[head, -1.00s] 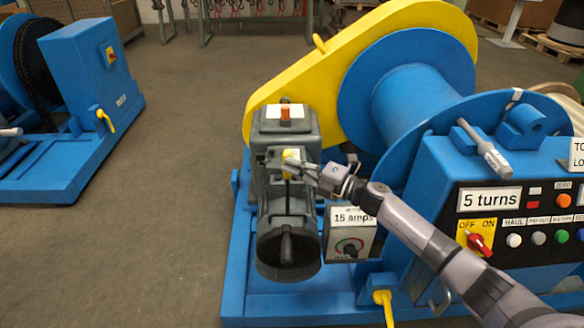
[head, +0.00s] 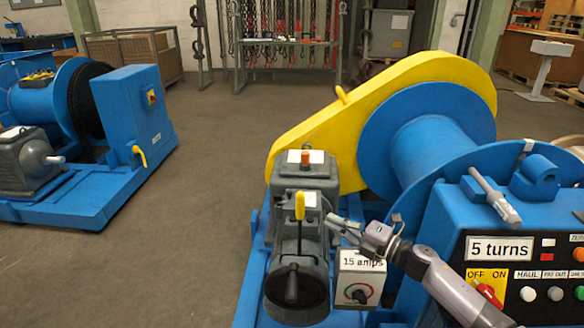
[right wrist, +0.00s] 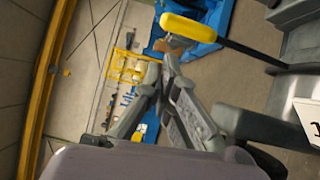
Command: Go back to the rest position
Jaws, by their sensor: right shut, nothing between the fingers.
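My right gripper (head: 336,221) is shut and empty, just right of the grey gearbox (head: 305,185) on the nearer blue winch. It stands apart from the yellow-handled lever (head: 299,205) on the gearbox, which points upward. The right wrist view shows my shut fingers (right wrist: 165,65) and the lever's yellow grip (right wrist: 187,27) beyond and above them. My right arm comes in from the lower right, in front of the winch, beside the "15 amps" box (head: 357,280). My left gripper is not in view.
The winch has a yellow chain guard (head: 330,130), a blue drum (head: 430,140) and a control panel (head: 520,270) reading "5 turns". A grey tool (head: 494,196) lies on top. Another blue winch (head: 130,130) stands at left. The floor between (head: 210,200) is clear.

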